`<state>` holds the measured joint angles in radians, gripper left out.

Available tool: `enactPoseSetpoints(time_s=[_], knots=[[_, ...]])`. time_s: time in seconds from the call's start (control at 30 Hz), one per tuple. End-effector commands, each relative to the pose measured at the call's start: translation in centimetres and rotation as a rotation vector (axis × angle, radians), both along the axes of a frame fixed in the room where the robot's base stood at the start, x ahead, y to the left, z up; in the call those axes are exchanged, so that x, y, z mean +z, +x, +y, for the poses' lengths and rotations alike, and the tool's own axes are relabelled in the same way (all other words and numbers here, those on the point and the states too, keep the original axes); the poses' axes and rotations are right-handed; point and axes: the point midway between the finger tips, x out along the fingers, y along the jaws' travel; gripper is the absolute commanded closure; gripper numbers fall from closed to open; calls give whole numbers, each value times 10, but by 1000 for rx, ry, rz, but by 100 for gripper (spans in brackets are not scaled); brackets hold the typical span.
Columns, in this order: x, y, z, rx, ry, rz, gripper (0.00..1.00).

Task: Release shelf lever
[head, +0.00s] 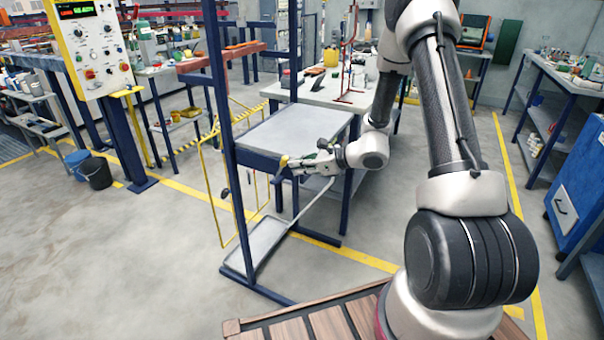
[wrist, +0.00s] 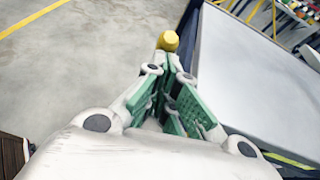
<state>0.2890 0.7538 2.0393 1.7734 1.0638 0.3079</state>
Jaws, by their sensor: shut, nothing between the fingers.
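The shelf lever shows as a yellow rounded end (wrist: 168,41) just beyond my fingertips in the wrist view. In the head view its small yellow part (head: 284,160) is at the front edge of the grey shelf (head: 295,130), by the blue rack post. The shelf top (wrist: 262,85) also fills the right of the wrist view. My gripper (head: 283,168) is at that shelf edge, with green finger pads (wrist: 170,72). It is shut and empty. I cannot tell whether the fingertips touch the lever, and the rest of the lever is hidden.
The blue rack frame (head: 232,150) stands close to my gripper. A lower grey tray (head: 262,243) sits below it. A yellow frame (head: 207,185) stands left of the rack. A white table (head: 325,88) is behind.

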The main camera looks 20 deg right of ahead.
Motion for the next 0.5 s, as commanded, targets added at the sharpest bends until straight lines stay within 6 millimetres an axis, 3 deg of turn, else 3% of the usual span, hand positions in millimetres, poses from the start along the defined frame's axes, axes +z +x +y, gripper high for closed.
enactPoseSetpoints(time_s=[0.2, 0.5], knots=[[16, 11, 12, 4, -131, 119, 100], [24, 21, 21, 1, -231, 226, 100]])
